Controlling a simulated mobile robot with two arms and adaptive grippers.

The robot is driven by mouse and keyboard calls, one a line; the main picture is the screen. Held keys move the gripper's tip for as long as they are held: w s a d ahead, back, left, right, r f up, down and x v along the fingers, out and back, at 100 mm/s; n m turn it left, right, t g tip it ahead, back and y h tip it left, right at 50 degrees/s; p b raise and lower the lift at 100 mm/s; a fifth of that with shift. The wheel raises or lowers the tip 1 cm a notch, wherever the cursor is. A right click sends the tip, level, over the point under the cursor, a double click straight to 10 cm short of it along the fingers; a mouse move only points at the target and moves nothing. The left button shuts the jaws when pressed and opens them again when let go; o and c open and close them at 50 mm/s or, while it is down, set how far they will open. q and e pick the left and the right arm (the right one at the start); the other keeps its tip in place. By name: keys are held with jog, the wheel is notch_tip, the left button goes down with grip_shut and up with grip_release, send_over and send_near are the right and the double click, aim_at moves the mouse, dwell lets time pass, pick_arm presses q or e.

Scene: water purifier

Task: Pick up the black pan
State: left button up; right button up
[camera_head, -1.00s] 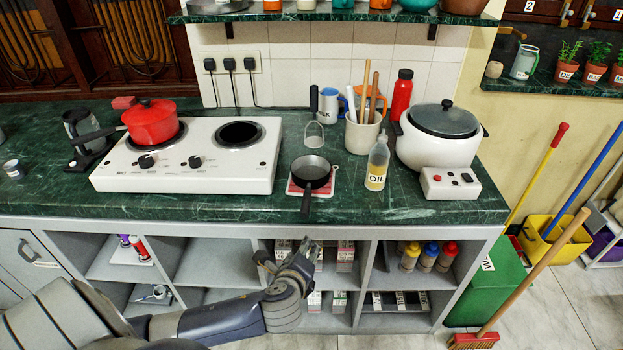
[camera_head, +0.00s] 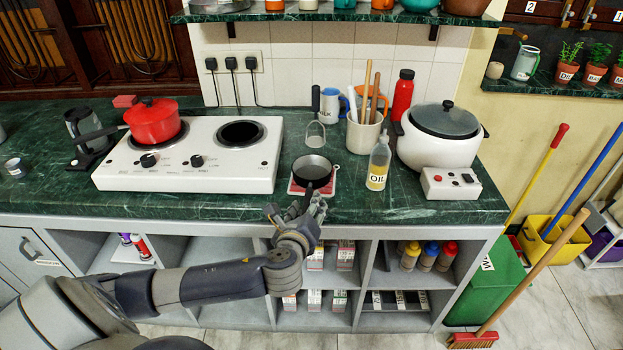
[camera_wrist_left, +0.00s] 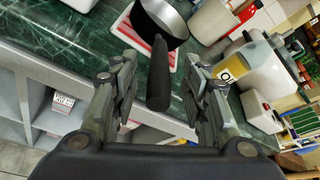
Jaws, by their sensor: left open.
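The small black pan (camera_head: 312,168) sits on a red and white mat (camera_head: 331,186) on the green marble counter, its handle pointing toward the front edge. My left gripper (camera_head: 296,211) is at the counter's front edge, over the handle end, and hides most of the handle. In the left wrist view, my open left gripper (camera_wrist_left: 158,92) has the pan's black handle (camera_wrist_left: 158,75) between its spread fingers, with gaps on both sides. The pan's bowl (camera_wrist_left: 166,18) shows beyond the fingertips. My right gripper is not seen.
A white stove (camera_head: 190,155) with a red pot (camera_head: 153,122) stands left of the pan. An oil bottle (camera_head: 378,163), a utensil crock (camera_head: 362,135) and a white cooker (camera_head: 438,145) stand to the right. Open shelves lie below the counter.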

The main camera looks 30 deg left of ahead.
aim_at(310, 186)
pick_arm(q)
jog(key=x, duration=0.3)
jog(key=shift+w+a+f, duration=0.1)
jog(key=shift+w, duration=0.1)
jog(key=shift+s, duration=0.1)
grip_shut()
